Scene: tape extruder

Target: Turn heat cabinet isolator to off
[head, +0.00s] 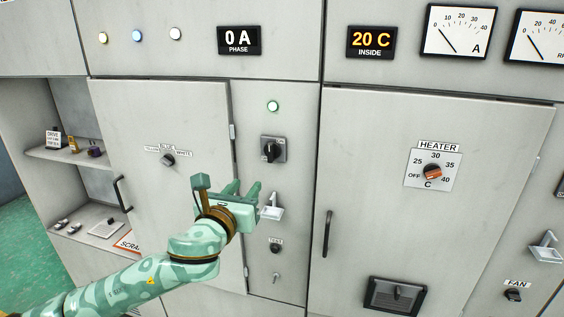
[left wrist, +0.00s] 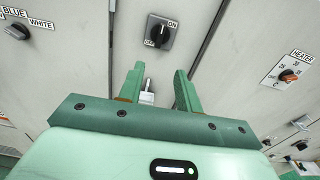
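A dark rotary isolator switch (head: 271,151) on a square grey plate sits on the narrow middle panel, below a lit green lamp. In the left wrist view the isolator (left wrist: 159,33) shows ON at upper right and OFF at lower left. Its knob is too small to tell clearly which mark it points to. My left gripper (head: 250,194) is below the isolator and apart from it. The left wrist view shows its two fingers (left wrist: 160,88) spread apart, with a pale metal bracket (left wrist: 147,92) showing in the gap. My right gripper is not in view.
The pale bracket (head: 272,211) sticks out from the panel close to my left fingers. A TEST knob (head: 275,247) is below it. The right door has a heater dial (head: 432,172) and a black handle (head: 327,234). Open shelves (head: 68,156) are at left.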

